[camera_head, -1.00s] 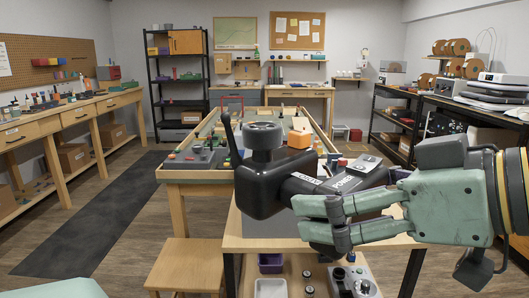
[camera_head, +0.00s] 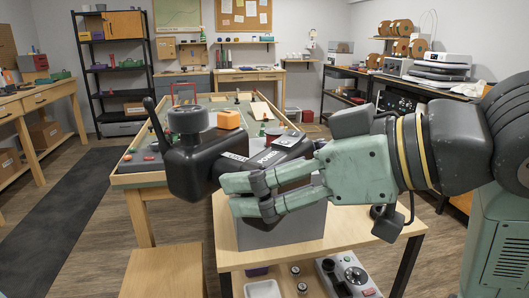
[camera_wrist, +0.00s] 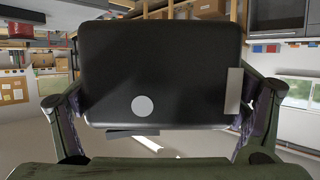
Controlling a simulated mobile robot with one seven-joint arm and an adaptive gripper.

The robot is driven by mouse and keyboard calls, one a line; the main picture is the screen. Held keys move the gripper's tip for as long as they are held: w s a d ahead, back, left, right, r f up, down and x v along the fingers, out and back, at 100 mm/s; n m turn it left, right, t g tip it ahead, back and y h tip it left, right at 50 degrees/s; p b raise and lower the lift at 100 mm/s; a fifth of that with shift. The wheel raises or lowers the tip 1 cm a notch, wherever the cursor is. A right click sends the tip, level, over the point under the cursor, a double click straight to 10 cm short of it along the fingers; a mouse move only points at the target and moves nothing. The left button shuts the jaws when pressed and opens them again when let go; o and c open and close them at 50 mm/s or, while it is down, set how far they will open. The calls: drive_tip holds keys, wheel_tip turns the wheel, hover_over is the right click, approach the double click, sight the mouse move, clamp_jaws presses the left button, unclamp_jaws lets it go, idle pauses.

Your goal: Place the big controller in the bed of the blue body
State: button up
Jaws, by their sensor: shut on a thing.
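The big controller (camera_head: 190,172) is a bulky black unit with an antenna and a large grey knob on top. A long dark part with white lettering runs from it to the right. I cannot make out a blue body with a bed in either view.
A grey box (camera_head: 285,228) stands on the near wooden table (camera_head: 345,244), below my gripper. Small knobs and a grey device (camera_head: 345,276) sit on its lower shelf. A wooden stool (camera_head: 165,272) is at its left. A larger worktable (camera_head: 150,178) with parts stands behind.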

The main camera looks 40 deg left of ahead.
drive_tip(key=w+a+f+p, duration=0.3)
drive_tip(key=w+a+f, duration=0.2)
drive_tip(key=w+a, duration=0.3)
drive_tip(key=w, duration=0.4)
drive_tip(key=shift+a+p, duration=0.25)
drive_tip(key=shift+p, duration=0.05)
drive_tip(key=shift+f, duration=0.1)
drive_tip(key=o, duration=1.2)
